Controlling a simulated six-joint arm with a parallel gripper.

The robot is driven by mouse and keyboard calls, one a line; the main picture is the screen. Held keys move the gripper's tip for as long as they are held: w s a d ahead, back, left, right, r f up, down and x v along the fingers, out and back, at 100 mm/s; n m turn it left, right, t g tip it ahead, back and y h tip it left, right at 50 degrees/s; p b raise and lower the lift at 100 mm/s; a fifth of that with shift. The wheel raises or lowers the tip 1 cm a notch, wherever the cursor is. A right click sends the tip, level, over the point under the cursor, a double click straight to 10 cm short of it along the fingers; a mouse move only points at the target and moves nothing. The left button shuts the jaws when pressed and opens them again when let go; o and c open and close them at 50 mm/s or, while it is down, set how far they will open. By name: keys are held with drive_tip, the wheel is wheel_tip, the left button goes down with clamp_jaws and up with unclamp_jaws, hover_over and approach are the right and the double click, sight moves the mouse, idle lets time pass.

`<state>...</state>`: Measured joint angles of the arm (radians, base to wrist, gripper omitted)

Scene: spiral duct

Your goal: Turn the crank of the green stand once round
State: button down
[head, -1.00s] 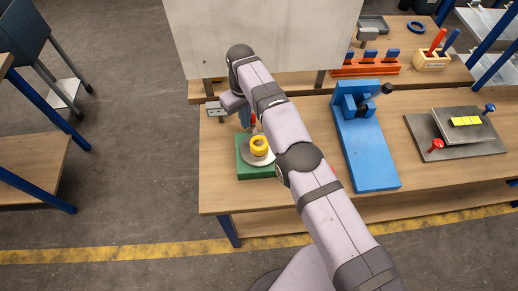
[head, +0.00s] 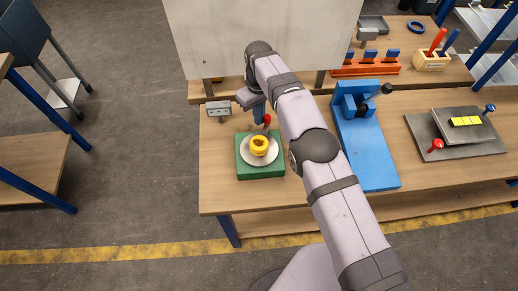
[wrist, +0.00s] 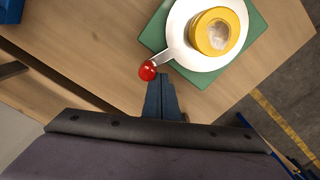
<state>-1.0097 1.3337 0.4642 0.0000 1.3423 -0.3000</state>
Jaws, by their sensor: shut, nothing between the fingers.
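The green stand (head: 243,171) sits on the bench near its left front, with a pale round disc (head: 272,156) and a yellow ring (head: 259,143) on top. The crank is a short pale arm with a red knob (head: 267,118). In the wrist view the red knob (wrist: 147,71) is at the left of the disc (wrist: 178,28), and the green stand (wrist: 257,35) shows under it. My gripper (wrist: 161,80) is shut and empty. Its blue fingertips are close beside the red knob; I cannot tell whether they touch it. In the head view my gripper (head: 259,118) is behind the stand.
A grey block with sockets (head: 218,109) stands just left of my gripper. A blue stand (head: 366,150) is to the right, partly behind my arm. A grey plate with a red knob (head: 470,140) lies further right. A white panel (head: 262,35) rises behind. The bench's left front is clear.

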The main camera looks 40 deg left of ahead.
drive_tip(key=shift+w+d, duration=0.1)
drive_tip(key=shift+d, duration=0.1)
drive_tip(key=shift+w+d, duration=0.55)
drive_tip(key=shift+d, duration=0.35)
drive_tip(key=shift+d, duration=0.1)
drive_tip(key=shift+w+d, duration=0.35)
drive_tip(key=shift+d, duration=0.5)
